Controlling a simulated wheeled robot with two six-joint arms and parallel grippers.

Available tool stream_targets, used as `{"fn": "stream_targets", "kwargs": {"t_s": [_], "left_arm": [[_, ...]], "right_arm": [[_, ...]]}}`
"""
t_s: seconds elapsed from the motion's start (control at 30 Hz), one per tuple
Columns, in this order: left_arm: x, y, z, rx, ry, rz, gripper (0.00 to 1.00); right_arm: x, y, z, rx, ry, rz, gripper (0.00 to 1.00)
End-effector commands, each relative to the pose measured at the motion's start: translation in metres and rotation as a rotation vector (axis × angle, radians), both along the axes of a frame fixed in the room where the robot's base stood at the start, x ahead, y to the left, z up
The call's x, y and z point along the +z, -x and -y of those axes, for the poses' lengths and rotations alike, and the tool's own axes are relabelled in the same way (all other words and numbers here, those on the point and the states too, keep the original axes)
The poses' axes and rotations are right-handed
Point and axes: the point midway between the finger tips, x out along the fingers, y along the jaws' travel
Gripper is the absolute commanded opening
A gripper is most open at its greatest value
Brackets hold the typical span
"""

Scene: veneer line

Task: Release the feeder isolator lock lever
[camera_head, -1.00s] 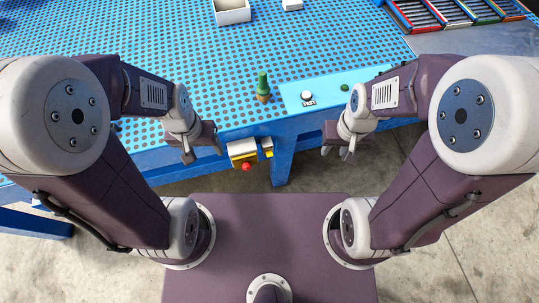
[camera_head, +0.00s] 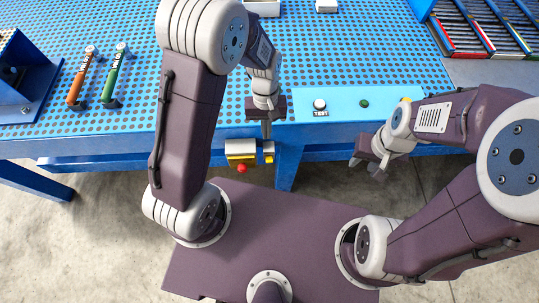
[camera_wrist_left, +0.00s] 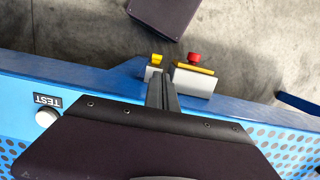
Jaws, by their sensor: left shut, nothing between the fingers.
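A pale box with a yellow face (camera_head: 240,149) and a red knob (camera_head: 242,168) is mounted under the front edge of the blue table. Just right of it is a small yellow-tipped part (camera_head: 268,150), possibly the lock lever; its position is unclear. My left gripper (camera_head: 267,131) is shut and empty, pointing down at the table edge just above this part. In the left wrist view, the shut fingers (camera_wrist_left: 161,92) reach between the yellow-tipped part (camera_wrist_left: 157,59) and the box with the red knob (camera_wrist_left: 194,58). I cannot tell whether they touch. My right gripper (camera_head: 370,165) is open and empty, off the table edge.
The perforated blue table (camera_head: 200,125) has a white TEST button (camera_head: 320,104) and a green button (camera_head: 364,103) on its front strip. A blue leg (camera_head: 287,168) stands under the edge.

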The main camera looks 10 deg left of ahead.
Motion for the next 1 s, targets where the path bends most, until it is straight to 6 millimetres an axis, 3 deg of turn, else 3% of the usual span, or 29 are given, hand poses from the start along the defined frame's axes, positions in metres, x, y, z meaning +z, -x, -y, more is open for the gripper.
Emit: {"fn": "stream_targets", "kwargs": {"t_s": [0.23,0.7,1.0], "left_arm": [[-0.01,0.002,0.0,-0.001,0.0,-0.002,0.0],[-0.107,0.016,0.005,0.0,-0.001,-0.003,0.0],[-0.137,0.02,0.007,-0.001,0.0,0.0,0.0]], "right_arm": [[-0.001,0.0,0.0,0.0,0.0,0.0,0.36],[-0.006,0.0,0.0,0.0,0.0,0.0,0.36],[-0.007,0.0,0.0,0.0,0.0,0.0,0.36]]}}
